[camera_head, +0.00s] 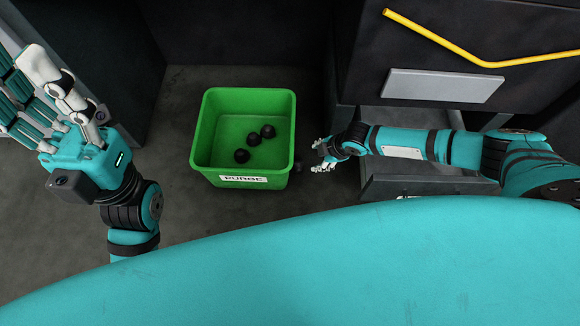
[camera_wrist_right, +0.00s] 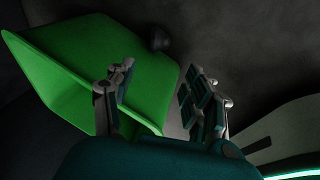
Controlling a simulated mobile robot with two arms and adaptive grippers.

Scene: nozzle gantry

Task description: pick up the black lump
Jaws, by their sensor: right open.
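A black lump (camera_wrist_right: 159,38) lies on the dark floor beside the green bin in the right wrist view, apart from my fingers. In the head view it shows only as a small dark patch (camera_head: 298,166) between the bin's right side and my right gripper (camera_head: 320,154). My right gripper is open and empty just right of the bin; its spread fingers also show in the right wrist view (camera_wrist_right: 157,92), with the lump beyond the gap between them. My left gripper (camera_head: 25,85) is held up at the far left of the head view, fingers spread and empty.
The green bin (camera_head: 242,169) with a "PURGE" label holds several black lumps (camera_head: 254,139). Dark cabinets stand left and right; an open drawer (camera_head: 420,186) lies under my right forearm. Floor left of the bin is clear.

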